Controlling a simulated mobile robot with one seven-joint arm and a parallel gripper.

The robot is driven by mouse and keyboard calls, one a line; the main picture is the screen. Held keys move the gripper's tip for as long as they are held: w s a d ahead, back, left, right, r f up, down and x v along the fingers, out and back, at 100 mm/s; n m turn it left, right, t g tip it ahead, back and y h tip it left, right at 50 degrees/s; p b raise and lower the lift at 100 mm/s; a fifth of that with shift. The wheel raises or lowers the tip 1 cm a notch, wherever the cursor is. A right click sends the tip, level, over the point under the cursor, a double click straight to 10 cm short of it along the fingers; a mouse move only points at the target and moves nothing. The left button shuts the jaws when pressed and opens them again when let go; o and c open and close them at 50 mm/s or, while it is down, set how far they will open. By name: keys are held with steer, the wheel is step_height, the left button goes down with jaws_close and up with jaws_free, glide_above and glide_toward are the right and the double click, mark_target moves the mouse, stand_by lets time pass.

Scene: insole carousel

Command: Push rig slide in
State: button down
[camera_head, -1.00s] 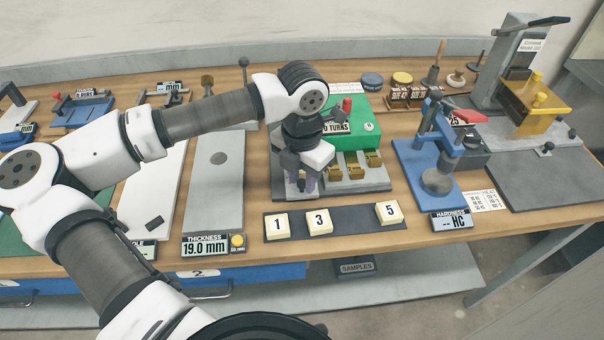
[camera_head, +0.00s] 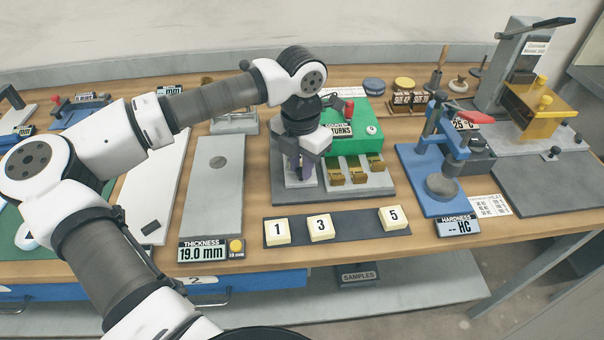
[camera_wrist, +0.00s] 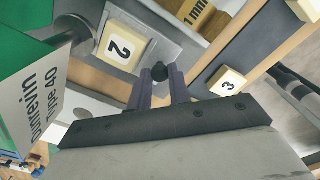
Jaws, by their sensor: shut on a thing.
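The rig with the green housing (camera_head: 353,146) stands on a grey base (camera_head: 372,190) in the middle of the bench. Its slide is a light metal plate at the left station, partly hidden by my arm in the head view. In the wrist view the slide plate (camera_wrist: 172,50) carries a cream block marked 2 (camera_wrist: 121,47). My gripper (camera_head: 300,171) points down over the left station. In the wrist view my gripper (camera_wrist: 160,80) is shut on a small dark knob (camera_wrist: 160,72) at the slide's edge.
Brass clamps (camera_head: 356,172) sit right of my gripper on the rig. A dark strip (camera_head: 357,223) with blocks 1, 3 and 5 lies in front. The thickness plate (camera_head: 215,185) is left, and the blue hardness tester (camera_head: 430,170) is right.

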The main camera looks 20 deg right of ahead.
steer(key=c, duration=1.6)
jaws_free()
steer(key=shift+r, duration=0.1)
step_height(320, 180, up, 14)
steer(key=shift+f+b, duration=0.15)
steer(key=shift+b, duration=0.9)
